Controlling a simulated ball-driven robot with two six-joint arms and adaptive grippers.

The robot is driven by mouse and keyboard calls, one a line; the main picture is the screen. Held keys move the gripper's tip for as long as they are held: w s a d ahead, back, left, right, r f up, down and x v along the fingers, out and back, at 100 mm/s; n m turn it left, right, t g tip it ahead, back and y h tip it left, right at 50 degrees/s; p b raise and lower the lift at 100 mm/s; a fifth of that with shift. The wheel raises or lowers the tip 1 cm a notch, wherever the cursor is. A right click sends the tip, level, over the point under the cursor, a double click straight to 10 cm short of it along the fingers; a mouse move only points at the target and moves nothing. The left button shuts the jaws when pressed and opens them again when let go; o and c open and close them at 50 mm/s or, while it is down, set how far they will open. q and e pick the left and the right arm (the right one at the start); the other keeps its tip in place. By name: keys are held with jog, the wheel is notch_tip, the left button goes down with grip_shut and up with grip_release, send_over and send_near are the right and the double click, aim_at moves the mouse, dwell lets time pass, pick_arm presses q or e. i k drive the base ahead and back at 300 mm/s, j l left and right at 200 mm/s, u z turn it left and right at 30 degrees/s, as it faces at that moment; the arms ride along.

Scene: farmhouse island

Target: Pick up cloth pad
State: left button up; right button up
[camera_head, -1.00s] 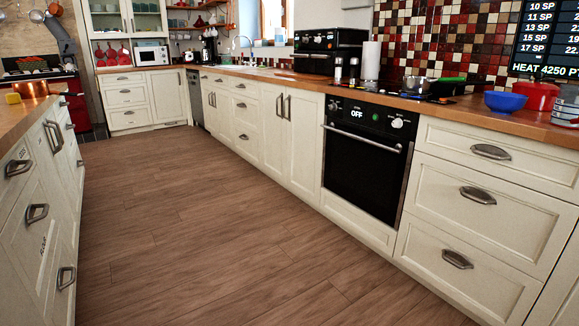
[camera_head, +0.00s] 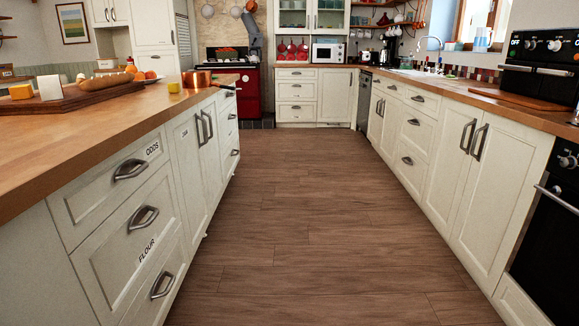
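I cannot make out a cloth pad in the head view. Neither of my grippers is in view. The wooden island top (camera_head: 75,135) on the left carries a dark wooden board (camera_head: 75,99) with food on it. A copper pot (camera_head: 196,79) stands near the island's far end, with a small yellow item (camera_head: 174,87) beside it.
White island drawers (camera_head: 140,215) line the left side. White cabinets (camera_head: 450,150) and a black oven (camera_head: 550,235) line the right. The wooden floor (camera_head: 300,220) between them is clear. A red stove (camera_head: 233,90) and a microwave (camera_head: 328,52) are at the back.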

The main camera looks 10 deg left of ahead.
aim_at(172, 88)
jog(key=i+u, duration=0.45)
jog(key=i+l+u, duration=0.25)
jog(key=u, duration=0.15)
jog(key=i+l+u, duration=0.3)
jog(key=u, duration=0.15)
jog(key=i+l, duration=0.7)
jog(key=i, duration=0.15)
jog(key=i+l, duration=0.65)
jog(key=i, duration=0.25)
